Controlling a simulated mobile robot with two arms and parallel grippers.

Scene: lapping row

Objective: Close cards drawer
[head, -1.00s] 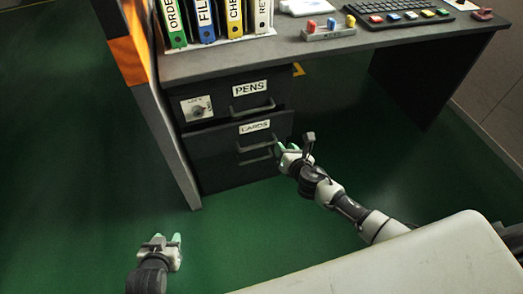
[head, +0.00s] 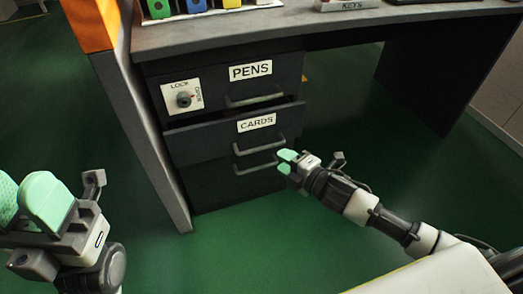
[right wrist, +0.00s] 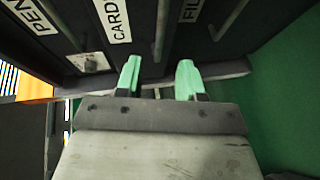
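The cards drawer (head: 200,146) is the dark middle drawer with a CARDS label, and it juts out a little from the cabinet. Its bar handle (head: 259,146) is on the front; in the right wrist view the cards handle (right wrist: 162,30) appears between and beyond my fingertips. My right gripper (head: 285,162) is just right of the handle, its green fingers apart with nothing between them. The right gripper's fingers also show in the right wrist view (right wrist: 159,75). I cannot tell whether they touch the drawer. My left gripper (head: 27,200) is at the lower left, away from the cabinet, and looks open and empty.
The pens drawer (head: 229,88) is above, shut, with a lock plate (head: 182,98). Another drawer with a handle (head: 256,168) is below. The desk's side panel (head: 150,140) stands left of the drawers. Green floor (head: 330,120) is clear under the desk to the right.

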